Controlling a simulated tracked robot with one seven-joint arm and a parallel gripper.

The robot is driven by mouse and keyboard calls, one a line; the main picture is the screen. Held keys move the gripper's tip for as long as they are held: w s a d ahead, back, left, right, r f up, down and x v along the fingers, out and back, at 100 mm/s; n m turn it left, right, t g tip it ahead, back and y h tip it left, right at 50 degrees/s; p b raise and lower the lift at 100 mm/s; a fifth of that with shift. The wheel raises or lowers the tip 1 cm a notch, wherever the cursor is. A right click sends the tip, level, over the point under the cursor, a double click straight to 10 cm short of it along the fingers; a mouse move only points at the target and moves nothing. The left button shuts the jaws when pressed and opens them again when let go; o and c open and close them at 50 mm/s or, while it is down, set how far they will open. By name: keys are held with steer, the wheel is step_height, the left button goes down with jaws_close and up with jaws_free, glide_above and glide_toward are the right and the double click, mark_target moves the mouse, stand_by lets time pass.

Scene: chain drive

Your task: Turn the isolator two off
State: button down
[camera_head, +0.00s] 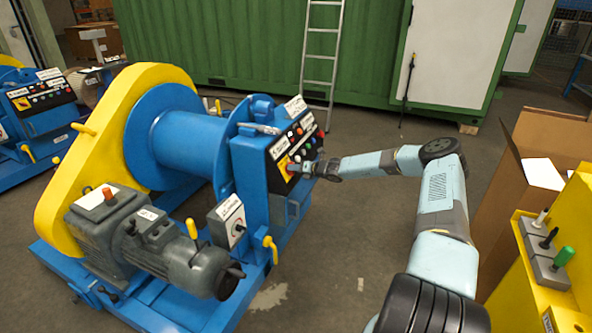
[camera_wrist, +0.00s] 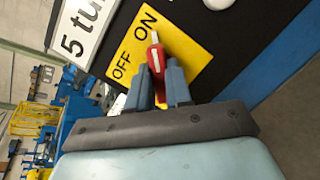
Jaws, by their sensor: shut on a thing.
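A red isolator handle (camera_wrist: 155,58) with a white line stands on a yellow plate (camera_wrist: 188,50) marked ON and OFF. In the wrist view, the tip of the handle points up, just beside the word ON, with OFF to its lower left. My gripper (camera_wrist: 161,88) is shut on the red handle, with one finger on either side of it. In the head view, my gripper (camera_head: 301,168) is at the blue winch's dark control panel (camera_head: 302,143), by the yellow plate (camera_head: 283,168), and hides most of the handle. No number for this isolator is legible.
Coloured buttons and white labels sit on the panel above my gripper. A grey switch box (camera_head: 230,220) and a yellow lever (camera_head: 270,247) are lower on the winch. A cardboard box (camera_head: 545,140) and yellow console (camera_head: 575,215) stand right. Floor between is clear.

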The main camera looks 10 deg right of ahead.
steer(key=shift+n, duration=0.3)
steer(key=n+y, duration=0.1)
steer(key=n, duration=0.3)
steer(key=n+g, duration=0.1)
steer(key=n, duration=0.4)
steer(key=shift+y, duration=0.4)
steer(key=n, duration=0.2)
steer(key=n+g, duration=0.1)
steer(key=n, duration=0.2)
steer(key=shift+a+g+y, duration=0.15)
steer(key=shift+g+y, duration=0.15)
steer(key=n+g, duration=0.1)
steer(key=n, duration=0.4)
steer(key=shift+f, duration=0.15)
steer(key=shift+a, duration=0.1)
steer(key=shift+s+n, duration=0.1)
steer(key=shift+n, duration=0.3)
steer(key=c, duration=1)
jaws_free()
steer(key=shift+c, duration=0.2)
